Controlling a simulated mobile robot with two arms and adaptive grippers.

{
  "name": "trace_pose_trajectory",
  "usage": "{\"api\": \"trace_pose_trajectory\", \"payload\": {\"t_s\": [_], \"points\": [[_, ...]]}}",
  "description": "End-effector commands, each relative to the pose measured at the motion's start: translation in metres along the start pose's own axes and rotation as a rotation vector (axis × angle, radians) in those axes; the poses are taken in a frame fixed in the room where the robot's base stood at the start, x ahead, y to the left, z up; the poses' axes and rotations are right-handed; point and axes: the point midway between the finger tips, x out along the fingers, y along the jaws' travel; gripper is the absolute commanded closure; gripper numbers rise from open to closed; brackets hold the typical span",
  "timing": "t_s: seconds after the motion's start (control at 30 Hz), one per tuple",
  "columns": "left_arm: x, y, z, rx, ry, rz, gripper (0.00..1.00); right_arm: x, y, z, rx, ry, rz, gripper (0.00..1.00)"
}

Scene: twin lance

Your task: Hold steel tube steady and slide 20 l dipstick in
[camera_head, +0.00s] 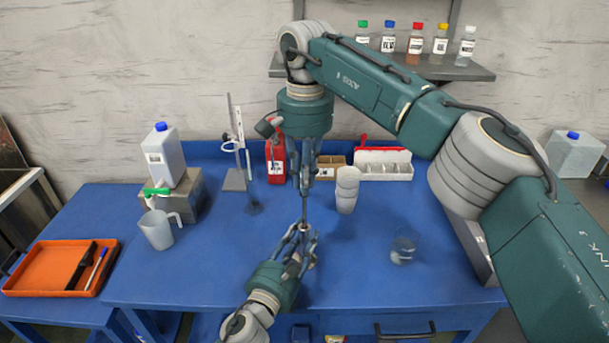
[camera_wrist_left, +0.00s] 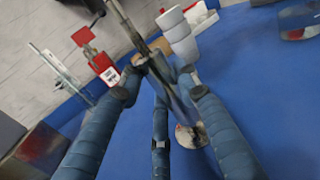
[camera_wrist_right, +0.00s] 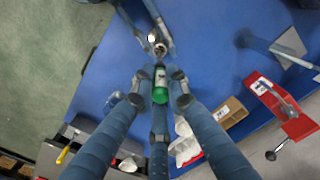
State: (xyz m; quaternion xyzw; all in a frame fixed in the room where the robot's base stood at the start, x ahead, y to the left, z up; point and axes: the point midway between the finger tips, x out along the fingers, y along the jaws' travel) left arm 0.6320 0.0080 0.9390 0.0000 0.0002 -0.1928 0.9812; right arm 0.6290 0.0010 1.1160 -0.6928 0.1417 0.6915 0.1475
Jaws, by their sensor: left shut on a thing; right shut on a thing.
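My left gripper (camera_head: 300,245) is the lower one in the head view. It is shut on the steel tube (camera_wrist_left: 178,92), which shows as a grey cylinder between its fingers in the left wrist view. My right gripper (camera_head: 305,178) points down from above, shut on the dipstick, whose green-ended handle (camera_wrist_right: 160,88) shows between its fingers in the right wrist view. The dipstick's thin dark rod (camera_head: 304,208) runs down towards the tube, roughly in line with it.
White stacked cups (camera_head: 347,188) stand just right of the grippers, and a clear beaker (camera_head: 403,247) farther right. A red can (camera_head: 275,163) and a lab stand (camera_head: 236,150) are behind. A jug (camera_head: 157,229) and orange tray (camera_head: 50,270) lie left.

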Motion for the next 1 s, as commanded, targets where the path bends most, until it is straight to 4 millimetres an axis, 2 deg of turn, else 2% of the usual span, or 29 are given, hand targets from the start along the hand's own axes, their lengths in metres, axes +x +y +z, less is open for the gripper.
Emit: {"api": "trace_pose_trajectory", "payload": {"t_s": [1.0], "points": [[0.0, 0.0, -0.001, 0.0, 0.001, 0.001, 0.97, 0.026, 0.0, 0.0, 0.0, 0.0, 0.0, 1.0]]}}
